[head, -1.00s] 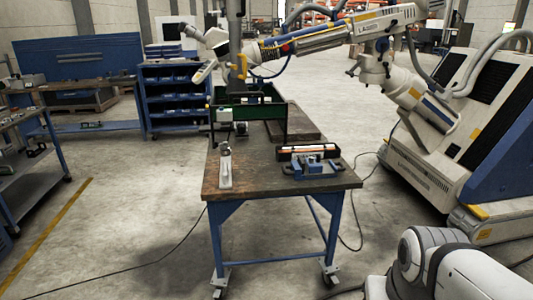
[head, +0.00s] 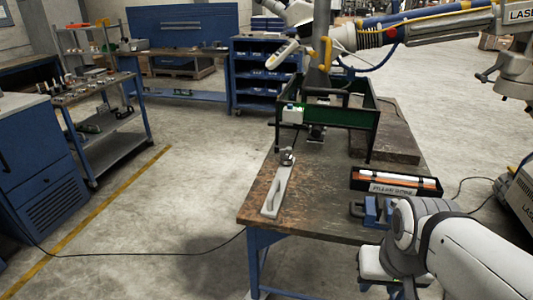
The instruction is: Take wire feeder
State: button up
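I cannot tell for sure which object is the wire feeder. A slim pale grey tool (head: 277,190) with a metal knob at its far end lies on the near left part of the worktable (head: 262,212). A dark box with orange rods and a filler wire label (head: 396,184) sits to its right. A blue clamp-like fixture (head: 374,212) is in front of that box, partly hidden by my white arm. My arm comes in from the lower right, in front of the table. I cannot make out gripper fingers in this view.
A green frame (head: 345,114) with a small white box stands at the back of the table, with a dark slab (head: 398,146) beside it. A large laser arm (head: 420,24) reaches over from the right. A cart (head: 110,140) stands left.

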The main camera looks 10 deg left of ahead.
aim_at(271, 205)
jog(key=u, duration=0.5)
jog(key=i, duration=0.8)
jog(key=u, duration=0.35)
jog(key=k, duration=0.85)
jog(key=u, duration=0.15)
jog(key=i, duration=1.35)
jog(key=z, duration=0.05)
